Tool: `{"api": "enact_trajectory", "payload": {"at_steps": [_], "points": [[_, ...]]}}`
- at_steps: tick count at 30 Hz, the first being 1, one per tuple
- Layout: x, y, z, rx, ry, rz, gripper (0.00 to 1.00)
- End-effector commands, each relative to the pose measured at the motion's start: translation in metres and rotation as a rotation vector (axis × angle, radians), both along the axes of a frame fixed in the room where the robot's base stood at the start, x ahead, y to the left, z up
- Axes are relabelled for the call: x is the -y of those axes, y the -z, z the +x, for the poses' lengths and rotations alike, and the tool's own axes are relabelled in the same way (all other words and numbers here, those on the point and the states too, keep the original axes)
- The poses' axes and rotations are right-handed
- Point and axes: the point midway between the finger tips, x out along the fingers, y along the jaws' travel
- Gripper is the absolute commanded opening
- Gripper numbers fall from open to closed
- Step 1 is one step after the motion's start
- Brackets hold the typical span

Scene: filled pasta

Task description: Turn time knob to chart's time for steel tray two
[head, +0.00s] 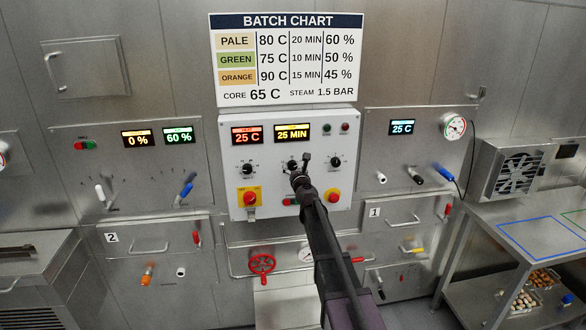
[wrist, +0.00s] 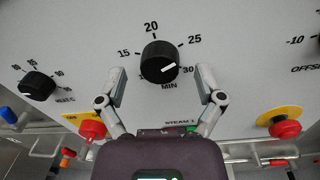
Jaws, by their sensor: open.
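The black time knob (wrist: 160,62) sits on the white control panel (head: 235,205), with 15, 20, 25, 30 and MIN printed around it. Its white pointer mark aims right, near the 30 side. The time display (head: 292,132) reads 25 MIN. My gripper (wrist: 161,80) is open, one finger on each side of the knob, apparently not touching it. In the head view my gripper (head: 303,168) partly covers the knob. The batch chart (head: 287,58) lists pale 20 MIN, green 10 MIN, orange 15 MIN. I cannot tell which tray is steel tray two.
The heat knob (head: 247,169) and offset knob (head: 336,162) flank the time knob. Trays of pasta (head: 524,302) (head: 545,279) stand on the right bench's lower shelf. A red valve wheel (head: 262,264) is under the panel.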

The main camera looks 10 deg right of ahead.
Motion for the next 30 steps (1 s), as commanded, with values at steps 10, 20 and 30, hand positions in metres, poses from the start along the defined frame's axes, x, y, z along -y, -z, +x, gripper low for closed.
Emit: {"api": "enact_trajectory", "payload": {"at_steps": [10,20,30], "points": [[-0.0002,0.0,0.0111,0.0,0.001,0.0,0.87],[0.0001,0.0,0.0108,0.0,0.001,0.0,0.39],[0.0003,0.0,0.0112,0.0,0.001,-0.004,0.04]]}}
